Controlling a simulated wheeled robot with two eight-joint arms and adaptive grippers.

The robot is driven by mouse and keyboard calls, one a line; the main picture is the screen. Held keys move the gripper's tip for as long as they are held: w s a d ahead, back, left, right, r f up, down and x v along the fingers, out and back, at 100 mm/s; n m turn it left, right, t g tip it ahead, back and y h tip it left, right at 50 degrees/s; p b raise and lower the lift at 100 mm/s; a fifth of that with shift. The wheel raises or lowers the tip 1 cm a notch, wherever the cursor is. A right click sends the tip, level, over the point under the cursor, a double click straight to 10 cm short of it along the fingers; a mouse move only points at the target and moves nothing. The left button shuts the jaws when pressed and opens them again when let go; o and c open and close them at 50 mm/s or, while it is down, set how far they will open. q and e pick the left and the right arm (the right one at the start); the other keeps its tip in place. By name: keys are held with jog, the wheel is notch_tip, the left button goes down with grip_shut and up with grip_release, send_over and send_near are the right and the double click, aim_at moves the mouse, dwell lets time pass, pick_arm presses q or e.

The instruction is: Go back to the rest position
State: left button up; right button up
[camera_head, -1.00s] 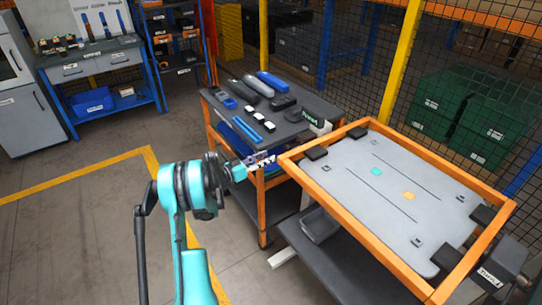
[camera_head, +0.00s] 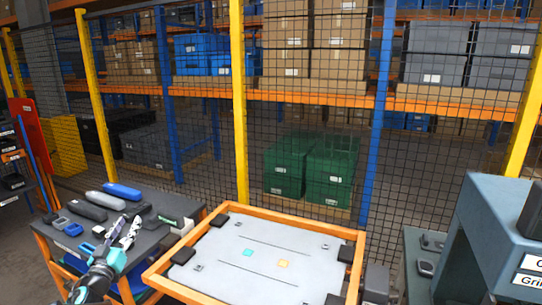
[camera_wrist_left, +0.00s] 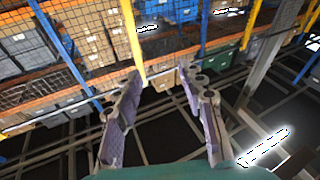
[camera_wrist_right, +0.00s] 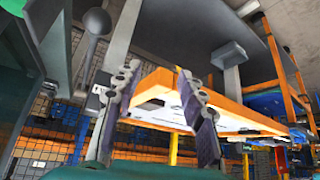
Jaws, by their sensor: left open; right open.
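My left gripper (camera_head: 124,232) is open and empty, in front of the dark parts table at the lower left of the head view. In the left wrist view its two fingers (camera_wrist_left: 158,95) are spread with nothing between them. My right gripper is outside the head view. In the right wrist view its fingers (camera_wrist_right: 158,100) are apart and empty, with the orange-framed table (camera_wrist_right: 235,110) beyond them.
The orange-framed table (camera_head: 215,258) stands in the middle with a grey panel. The parts table (camera_head: 52,236) holds several tools and blocks. A grey-blue machine (camera_head: 490,240) stands at the right. A mesh fence (camera_head: 300,130) closes off the shelves behind.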

pick_arm(q)
jog(key=s+d+r+n+g+y, duration=0.4)
jog(key=s+d+y, duration=0.2)
jog(key=s+d, duration=0.15)
jog(key=s+d+f+m+g+h, duration=0.2)
jog(key=s+d+f, duration=0.4)
jog(key=s, duration=0.3)
jog(key=s+d+f+m+g+h, duration=0.1)
jog(key=s+d+f+g+h, duration=0.1)
jog(key=s+d+f+g, duration=0.2)
jog(key=s+d+f+m+g+h, duration=0.2)
jog(key=s+d+f+g, duration=0.1)
jog(key=s+d+f, duration=0.6)
jog(key=s, duration=0.4)
jog(key=shift+s+d+m+g, duration=0.3)
jog(key=shift+d, duration=0.05)
